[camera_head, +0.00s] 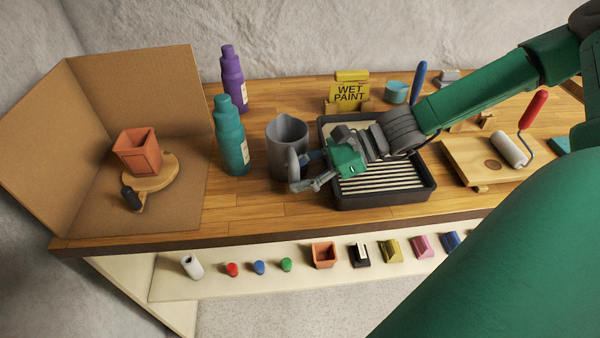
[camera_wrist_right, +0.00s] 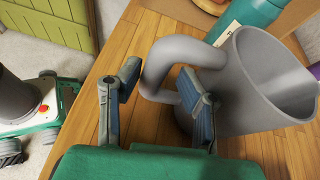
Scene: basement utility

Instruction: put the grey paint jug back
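The grey paint jug (camera_head: 288,135) stands upright on the wooden bench, just left of the black paint tray (camera_head: 428,186). Its looped handle faces the front of the bench. My right gripper (camera_head: 308,171) reaches over the tray from the right, with its fingers at the handle. In the right wrist view the jug (camera_wrist_right: 262,95) is close, and the fingers of my right gripper (camera_wrist_right: 163,88) are spread apart, one on each side of the handle. I cannot tell whether either finger touches it. My left gripper is not in view.
A teal bottle (camera_head: 230,138) stands close left of the jug, with a purple bottle (camera_head: 233,80) behind. A terracotta pot (camera_head: 138,152) sits on a round wooden stand inside cardboard screens. A paint roller (camera_head: 510,149) lies on a board at right. Several small items line the lower shelf (camera_head: 210,289).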

